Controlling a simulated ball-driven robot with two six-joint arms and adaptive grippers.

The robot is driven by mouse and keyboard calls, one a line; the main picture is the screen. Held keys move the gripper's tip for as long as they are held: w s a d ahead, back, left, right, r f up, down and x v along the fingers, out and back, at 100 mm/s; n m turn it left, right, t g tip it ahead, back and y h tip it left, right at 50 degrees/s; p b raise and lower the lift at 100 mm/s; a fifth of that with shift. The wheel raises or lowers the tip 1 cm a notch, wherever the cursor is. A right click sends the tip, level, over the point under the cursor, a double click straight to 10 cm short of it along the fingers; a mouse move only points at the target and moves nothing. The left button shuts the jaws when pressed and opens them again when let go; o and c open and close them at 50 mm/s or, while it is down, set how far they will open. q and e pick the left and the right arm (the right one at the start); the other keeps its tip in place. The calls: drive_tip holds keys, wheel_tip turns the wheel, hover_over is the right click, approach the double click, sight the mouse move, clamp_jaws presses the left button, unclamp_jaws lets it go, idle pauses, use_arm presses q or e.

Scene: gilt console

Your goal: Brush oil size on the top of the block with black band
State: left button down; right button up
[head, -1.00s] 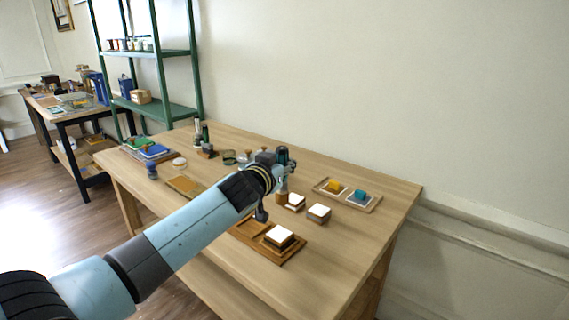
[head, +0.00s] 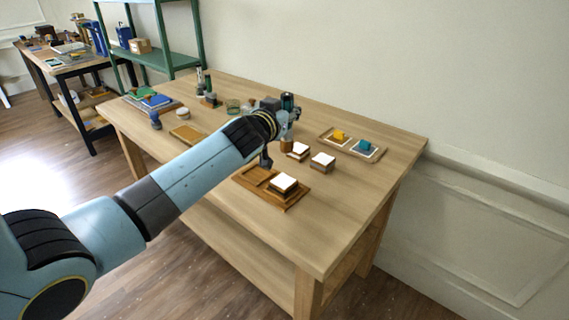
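A white-topped block (head: 284,183) with a dark band sits on a brown wooden tray (head: 252,176) near the table's front edge. Two more white-topped blocks stand behind it: one (head: 298,149) beside an amber jar (head: 287,146), one (head: 322,161) to its right with a greyish-brown side. Which bands are black is hard to tell at this size. My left arm reaches in from the left, and its gripper (head: 291,129) is above the amber jar, behind the tray. Its fingers are small and partly hidden by my wrist, so their state and any held brush are unclear. My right gripper is out of view.
Green and blue items, a small blue bottle (head: 155,120) and a flat tan board (head: 187,134) are on the left. The table's right front is clear. A green shelf (head: 160,60) stands behind.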

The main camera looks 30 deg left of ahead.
sight(291, 99)
use_arm(q)
drive_tip(key=shift+r, duration=0.1)
drive_tip(key=s+r+p, duration=0.1)
drive_tip(key=d+r+p, duration=0.1)
drive_tip(key=r+p, duration=0.1)
drive_tip(key=shift+s+d, duration=0.2)
drive_tip(key=shift+s, duration=0.15)
drive_tip(key=shift+s+d+r, duration=0.15)
drive_tip(key=shift+s+r, duration=0.05)
drive_tip(key=shift+s, duration=0.1)
drive_tip(key=shift+f+b, duration=1.3)
drive_tip(key=shift+f, duration=0.55)
drive_tip(key=shift+r, duration=0.1)
